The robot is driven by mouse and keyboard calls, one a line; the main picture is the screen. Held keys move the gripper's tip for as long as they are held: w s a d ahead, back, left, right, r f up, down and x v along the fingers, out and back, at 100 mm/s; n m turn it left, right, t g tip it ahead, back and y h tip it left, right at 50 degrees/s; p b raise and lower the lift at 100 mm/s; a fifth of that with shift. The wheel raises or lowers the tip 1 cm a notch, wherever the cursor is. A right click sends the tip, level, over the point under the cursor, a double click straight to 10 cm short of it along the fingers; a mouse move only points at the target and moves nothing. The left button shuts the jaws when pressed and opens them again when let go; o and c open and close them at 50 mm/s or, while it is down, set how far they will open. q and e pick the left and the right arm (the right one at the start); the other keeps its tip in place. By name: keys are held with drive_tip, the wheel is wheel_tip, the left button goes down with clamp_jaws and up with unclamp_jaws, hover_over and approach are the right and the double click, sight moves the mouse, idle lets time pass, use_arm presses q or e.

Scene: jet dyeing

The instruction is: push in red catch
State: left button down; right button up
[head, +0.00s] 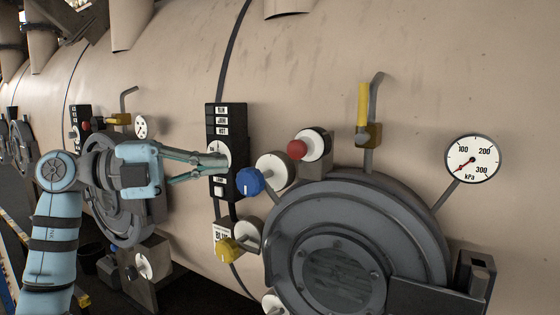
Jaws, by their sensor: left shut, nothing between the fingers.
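The red catch (297,149) is a small round red knob on the side of a pale disc-shaped mount, above the big round grey door (350,245). It stands out to the left of its mount. My left gripper (224,160) comes in from the left with its fingers shut and empty. Its tips are in front of a pale dial on the black control panel (225,115), left of the red catch and apart from it in the picture. Whether the tips touch the panel I cannot tell. My right gripper is not in view.
A blue knob (250,181) sits between the panel and the door, below the red catch. A yellow knob (231,249) is lower down. A yellow-handled valve (364,110) and a pressure gauge (473,159) are to the right. A second door (103,190) is partly behind my left arm.

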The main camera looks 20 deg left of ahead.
sight(299, 149)
use_arm(q)
drive_tip(key=w+a+p+x, duration=0.1)
drive_tip(key=w+p+x, duration=0.1)
drive_tip(key=x, duration=1)
drive_tip(key=shift+w+a+p, duration=0.2)
drive_tip(key=shift+w+p, duration=0.05)
drive_tip(key=shift+p, duration=0.2)
drive_tip(key=shift+s, duration=0.1)
